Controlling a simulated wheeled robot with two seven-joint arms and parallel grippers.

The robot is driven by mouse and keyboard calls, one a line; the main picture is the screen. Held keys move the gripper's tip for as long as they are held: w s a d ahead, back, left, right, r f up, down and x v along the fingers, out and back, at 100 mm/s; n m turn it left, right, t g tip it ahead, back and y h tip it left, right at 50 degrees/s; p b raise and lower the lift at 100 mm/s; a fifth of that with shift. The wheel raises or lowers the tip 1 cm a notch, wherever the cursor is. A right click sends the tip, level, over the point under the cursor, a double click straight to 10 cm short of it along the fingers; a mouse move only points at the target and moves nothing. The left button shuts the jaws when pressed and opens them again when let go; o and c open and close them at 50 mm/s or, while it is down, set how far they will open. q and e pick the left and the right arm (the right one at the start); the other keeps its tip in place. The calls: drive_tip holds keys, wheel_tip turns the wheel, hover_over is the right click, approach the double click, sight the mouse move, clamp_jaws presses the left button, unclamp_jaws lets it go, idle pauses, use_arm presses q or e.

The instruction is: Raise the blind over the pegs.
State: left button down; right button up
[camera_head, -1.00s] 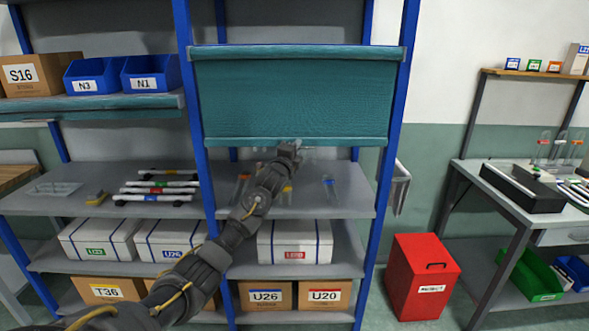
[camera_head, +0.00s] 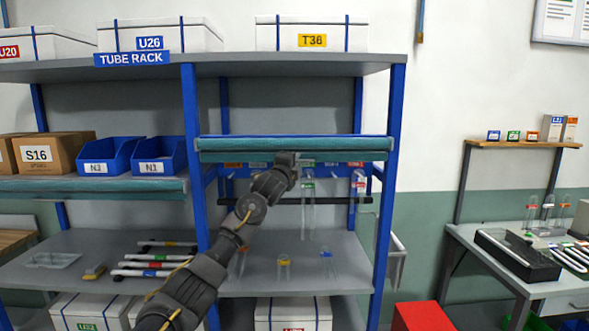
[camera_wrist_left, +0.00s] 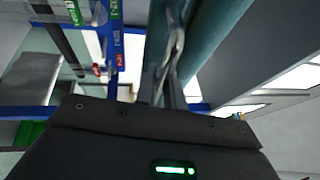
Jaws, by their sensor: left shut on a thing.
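The teal blind (camera_head: 235,148) is rolled up into a narrow band near the top of the right bay of the blue-framed rack. My left gripper (camera_head: 290,157) is up at the lower edge of the blind, and my arm covers part of the bay. In the left wrist view the fingers (camera_wrist_left: 170,95) are shut on a thin grey pull loop (camera_wrist_left: 173,50) beside the teal roll (camera_wrist_left: 208,40). Below the blind, a row of coloured labels on a blue rail (camera_head: 327,164) shows, with clear tubes (camera_head: 308,208) hanging there. The pegs themselves are too small to make out clearly. My right gripper is out of view.
A dark bar (camera_head: 335,201) crosses the bay below the labels. Blue bins (camera_head: 160,154) and a cardboard box (camera_head: 45,152) fill the left bay. A side bench (camera_head: 545,290) stands at the right.

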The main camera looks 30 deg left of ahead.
use_arm(q)
drive_tip(key=shift+r, duration=0.3)
drive_tip(key=c, duration=1.5)
unclamp_jaws()
drive_tip(key=shift+f, duration=0.1)
drive_tip(key=shift+s+f, duration=0.15)
drive_tip(key=b+v, duration=0.5)
drive_tip(key=v, duration=0.5)
drive_tip(key=shift+s, duration=0.25)
